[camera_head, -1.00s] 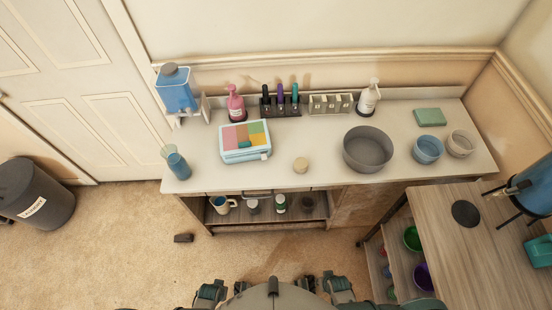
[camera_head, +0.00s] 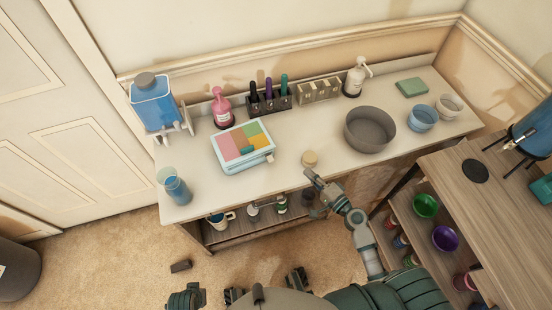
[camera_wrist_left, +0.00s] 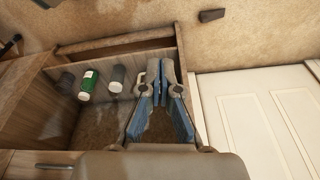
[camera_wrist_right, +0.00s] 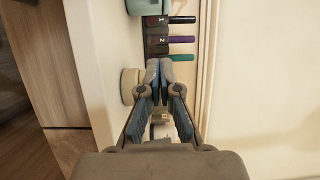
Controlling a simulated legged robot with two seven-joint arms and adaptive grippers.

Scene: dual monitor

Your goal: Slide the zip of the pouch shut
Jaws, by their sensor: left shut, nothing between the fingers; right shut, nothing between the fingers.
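A flat light-blue case (camera_head: 243,163) with pastel panels on top, which looks like the pouch, lies on the left half of the white table. A small teal piece lies on it, and a pale tab shows at its right front corner. I cannot make out the zip. My right gripper (camera_head: 310,175) is shut and empty at the table's front edge, right of the case and apart from it. In the right wrist view its fingertips (camera_wrist_right: 160,68) meet. My left gripper's fingertips (camera_wrist_left: 160,70) are together and empty, with the open shelf below the table behind them.
A tan round block (camera_head: 309,158) sits just beyond my right gripper. A grey bowl (camera_head: 370,130) stands to the right. A pink bottle (camera_head: 221,108), a marker rack (camera_head: 270,103) and a blue cup (camera_head: 176,188) surround the case. The side desk (camera_head: 510,205) is at right.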

